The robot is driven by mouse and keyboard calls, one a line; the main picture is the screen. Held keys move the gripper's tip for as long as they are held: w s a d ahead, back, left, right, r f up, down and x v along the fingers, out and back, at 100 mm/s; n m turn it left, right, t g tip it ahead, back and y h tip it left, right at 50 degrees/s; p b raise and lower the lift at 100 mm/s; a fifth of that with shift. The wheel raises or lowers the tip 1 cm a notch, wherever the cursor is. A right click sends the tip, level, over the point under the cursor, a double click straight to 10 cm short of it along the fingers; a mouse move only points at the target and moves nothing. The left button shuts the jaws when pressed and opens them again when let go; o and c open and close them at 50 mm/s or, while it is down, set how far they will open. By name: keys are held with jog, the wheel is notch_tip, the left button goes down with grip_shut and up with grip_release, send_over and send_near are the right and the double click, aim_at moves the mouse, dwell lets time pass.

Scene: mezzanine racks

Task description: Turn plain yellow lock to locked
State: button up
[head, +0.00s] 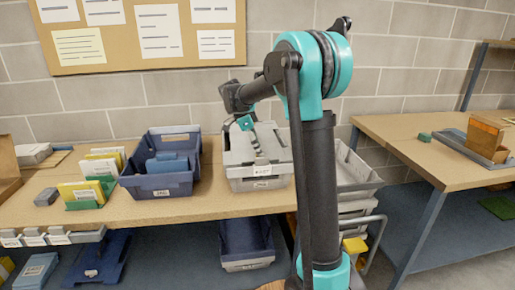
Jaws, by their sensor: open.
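No yellow lock can be made out for certain. A small yellow block (355,246) shows low beside the grey bins, right of my arm's column; I cannot tell whether it is the lock or how it is turned. My gripper (252,137) is over the grey lidded tote (262,180) on the workbench, well up and left of the yellow block. It is open, small in the picture and partly merged with the tote's top; I see nothing held in it. My arm hides part of the area behind it.
The workbench (225,206) holds a dark blue bin (160,187) and yellow cards in a green holder (82,194). A blue-grey bin (247,245) stands below. Grey stacked bins (357,180) fill the gap before the right table (450,165). Floor shows at lower right.

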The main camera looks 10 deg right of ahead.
jog(key=v, duration=1.2)
